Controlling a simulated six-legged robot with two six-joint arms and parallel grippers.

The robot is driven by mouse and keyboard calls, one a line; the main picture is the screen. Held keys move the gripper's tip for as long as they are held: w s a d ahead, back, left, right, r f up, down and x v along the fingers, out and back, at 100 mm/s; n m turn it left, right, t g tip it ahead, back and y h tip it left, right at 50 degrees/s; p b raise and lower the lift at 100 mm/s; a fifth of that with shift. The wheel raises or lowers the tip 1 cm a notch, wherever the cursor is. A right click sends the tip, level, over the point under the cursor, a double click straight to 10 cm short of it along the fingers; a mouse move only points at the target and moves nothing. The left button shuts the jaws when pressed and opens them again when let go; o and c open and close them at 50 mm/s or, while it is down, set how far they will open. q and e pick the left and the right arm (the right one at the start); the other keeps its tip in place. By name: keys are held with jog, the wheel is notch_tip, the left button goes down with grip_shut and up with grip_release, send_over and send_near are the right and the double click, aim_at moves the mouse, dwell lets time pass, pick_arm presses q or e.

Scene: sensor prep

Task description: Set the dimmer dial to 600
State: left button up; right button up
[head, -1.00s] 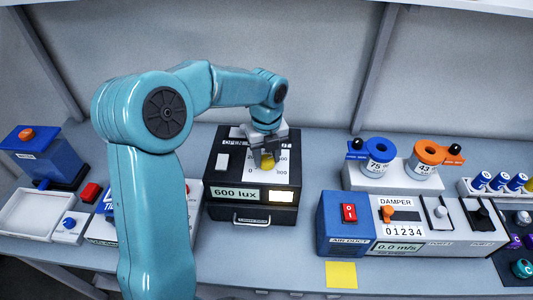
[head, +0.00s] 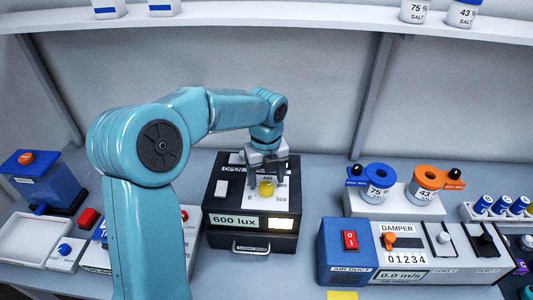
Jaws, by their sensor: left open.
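The dimmer dial is a yellow knob (head: 266,189) on the sloped top of a black box (head: 250,241), with printed numbers around it. The box's display (head: 234,220) reads 600 lux, and a lit window (head: 281,224) glows beside it. My left gripper (head: 266,173) is open, above and just behind the knob, its fingers pointing down. The knob shows in front of the fingers; I cannot tell whether they touch it. Part of the dial's scale is hidden by the gripper. My right gripper is not in view.
A blue air duct unit (head: 346,252) with damper sliders stands to the right. A white tray (head: 35,240) is at the left. A shelf (head: 270,27) runs above the bench.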

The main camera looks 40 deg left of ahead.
aim_at(266, 186)
pick_arm(q)
notch_tip(266, 186, up, 14)
dwell(0.5)
jog(key=shift+s, duration=0.1)
